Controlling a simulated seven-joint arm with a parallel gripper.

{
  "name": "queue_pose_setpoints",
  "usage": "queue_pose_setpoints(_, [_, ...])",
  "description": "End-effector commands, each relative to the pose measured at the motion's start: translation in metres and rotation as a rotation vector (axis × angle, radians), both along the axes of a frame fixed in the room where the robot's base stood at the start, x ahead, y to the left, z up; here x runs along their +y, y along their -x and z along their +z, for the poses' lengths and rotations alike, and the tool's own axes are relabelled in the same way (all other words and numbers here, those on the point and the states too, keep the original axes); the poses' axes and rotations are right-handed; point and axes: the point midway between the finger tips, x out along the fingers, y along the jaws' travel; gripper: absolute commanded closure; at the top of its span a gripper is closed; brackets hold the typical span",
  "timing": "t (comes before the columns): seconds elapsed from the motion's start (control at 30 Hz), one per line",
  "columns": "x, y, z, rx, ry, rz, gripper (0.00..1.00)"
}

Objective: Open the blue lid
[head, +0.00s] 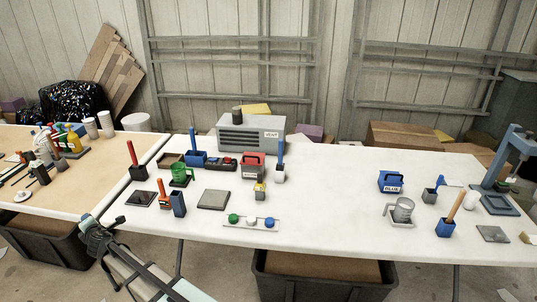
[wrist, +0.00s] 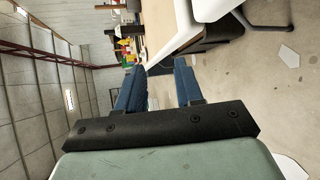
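A small blue container with a dark handle on its blue top and a white label reading "BLUE" (head: 391,182) stands upright on the right half of the white table. Its top appears to be in place; the seam is too small to see. My gripper (wrist: 160,80) shows in the wrist view with its two blue fingers apart and nothing between them. In the head view my arm is at the lower left, by the front edge of the white table, far from the blue container. The wrist view does not show the container.
The white table (head: 330,228) holds a red handled container (head: 253,166), a grey vent box (head: 250,136) and a strip with coloured knobs (head: 251,222). The table between strip and mug is clear.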

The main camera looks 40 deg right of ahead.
Motion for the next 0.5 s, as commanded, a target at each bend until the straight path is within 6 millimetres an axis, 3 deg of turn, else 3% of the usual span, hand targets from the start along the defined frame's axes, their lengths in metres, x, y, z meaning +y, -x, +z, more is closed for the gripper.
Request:
queue_pose_setpoints(0.03, [0.013,-0.010,0.022,-0.042,0.022,0.033,0.64])
queue_pose_setpoints(0.1, [0.026,-0.017,0.047,-0.092,0.051,0.071,0.64])
queue_pose_setpoints(0.3, [0.039,-0.039,0.108,-0.197,0.096,0.122,0.64])
queue_pose_setpoints(0.4, [0.025,-0.054,0.134,-0.226,0.088,0.103,0.64])
queue_pose_setpoints(0.5, [-0.010,-0.072,0.154,-0.229,0.043,0.040,0.64])
